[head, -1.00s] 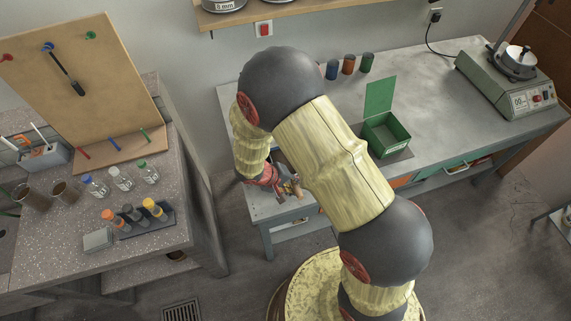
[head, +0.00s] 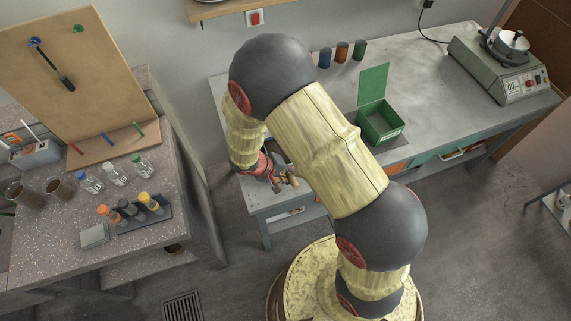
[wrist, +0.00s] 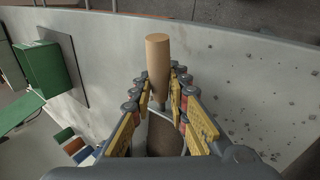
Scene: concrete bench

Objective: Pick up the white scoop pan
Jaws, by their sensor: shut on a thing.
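The white scoop pan shows in the wrist view as a pale wooden handle (wrist: 158,60) pointing away from the camera, with a light rim and dark inside nearer the camera. My gripper (wrist: 162,87) is shut on it, with a yellow-padded finger on each side where the handle meets the pan. The near part of the pan is hidden by my gripper's body. In the head view my gripper (head: 283,183) is over the left end of the grey bench (head: 430,80), partly behind my arm. The pan cannot be made out clearly there, nor whether it touches the bench.
An open green box (head: 380,122) stands mid-bench, also in the wrist view (wrist: 45,67). Blue, brown and green cups (head: 342,52) stand at the back. A hot plate with a pot (head: 505,70) is at the right. A speckled counter (head: 150,215) with bottles is at the left.

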